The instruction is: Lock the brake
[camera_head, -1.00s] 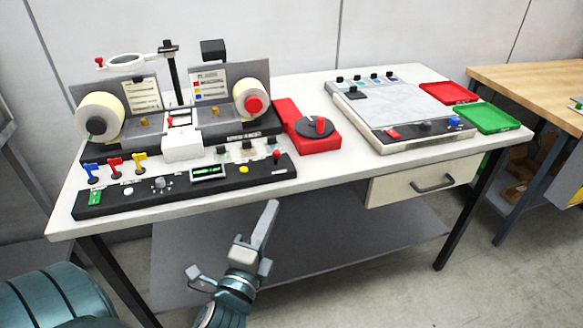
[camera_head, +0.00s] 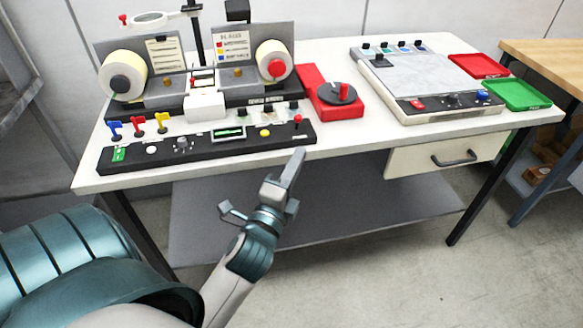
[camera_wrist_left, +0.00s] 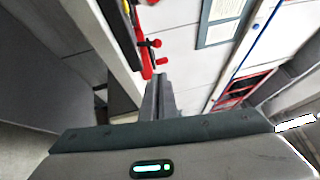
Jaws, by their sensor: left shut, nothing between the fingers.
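Which of these is the brake is not labelled legibly. My left gripper (camera_head: 297,155) is shut and empty at the table's front edge, in front of the panel's right end and apart from both levers. In the left wrist view, its fingers (camera_wrist_left: 159,92) point toward red parts (camera_wrist_left: 146,50) with knobs. My right gripper is out of view.
The label rewinder with two rolls (camera_head: 123,76) stands behind the panel. Blue, red and yellow flags (camera_head: 137,126) sit at the panel's left. A grey-topped device (camera_head: 425,80) and red and green trays (camera_head: 517,95) are at the right. White tabletop between red box and device is clear.

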